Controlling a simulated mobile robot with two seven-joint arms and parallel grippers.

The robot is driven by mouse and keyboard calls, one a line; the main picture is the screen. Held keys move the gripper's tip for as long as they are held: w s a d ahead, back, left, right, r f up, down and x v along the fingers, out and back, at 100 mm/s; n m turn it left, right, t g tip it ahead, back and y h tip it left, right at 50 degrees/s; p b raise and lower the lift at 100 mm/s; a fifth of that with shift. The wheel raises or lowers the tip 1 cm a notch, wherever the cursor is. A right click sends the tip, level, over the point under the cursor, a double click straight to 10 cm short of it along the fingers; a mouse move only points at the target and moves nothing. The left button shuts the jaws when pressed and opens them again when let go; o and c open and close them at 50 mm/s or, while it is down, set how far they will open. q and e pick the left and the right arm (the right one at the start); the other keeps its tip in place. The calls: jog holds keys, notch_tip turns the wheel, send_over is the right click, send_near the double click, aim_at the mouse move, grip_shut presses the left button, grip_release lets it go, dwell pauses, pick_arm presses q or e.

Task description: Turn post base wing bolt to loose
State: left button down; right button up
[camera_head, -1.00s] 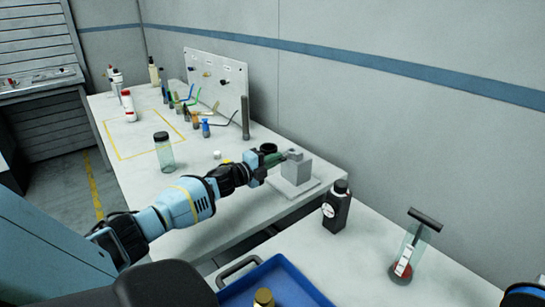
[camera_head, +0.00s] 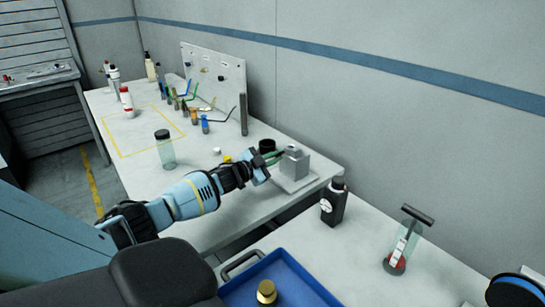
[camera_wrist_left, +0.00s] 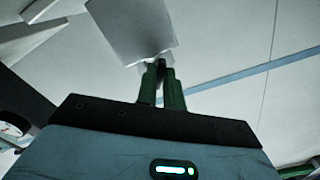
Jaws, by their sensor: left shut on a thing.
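The post base is a light grey block (camera_head: 296,166) on a flat plate (camera_head: 300,184), at the right end of the long bench. My left gripper (camera_head: 282,154) reaches it from the left, with its green fingertips at the block's upper left side. In the left wrist view the two green fingers (camera_wrist_left: 161,80) are close together, just below the pale block (camera_wrist_left: 132,28). They are shut on a small part at the block, which I take to be the wing bolt. The fingers mostly hide it, so its angle cannot be told. My right gripper is not in view.
A black bottle (camera_head: 334,203) stands right of the post base. A black cylinder (camera_head: 267,146) stands just behind my left gripper. A clear jar (camera_head: 165,150) and several small tools are farther left. A blue tray (camera_head: 290,270) lies in front.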

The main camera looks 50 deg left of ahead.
pick_arm(q)
jog(key=shift+d+n, duration=0.1)
jog(key=shift+n, duration=3.5)
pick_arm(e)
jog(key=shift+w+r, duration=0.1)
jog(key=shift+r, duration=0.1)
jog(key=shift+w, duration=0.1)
pick_arm(q)
jog(key=c, duration=1.5)
grip_release()
jog(key=shift+s, duration=0.1)
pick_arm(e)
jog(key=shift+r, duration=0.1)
pick_arm(q)
jog(key=s, duration=0.2)
jog(key=s+p, duration=0.1)
jog(key=s, duration=0.2)
jog(key=s+p, duration=0.1)
jog(key=s, duration=0.1)
jog(key=shift+s+a, duration=0.3)
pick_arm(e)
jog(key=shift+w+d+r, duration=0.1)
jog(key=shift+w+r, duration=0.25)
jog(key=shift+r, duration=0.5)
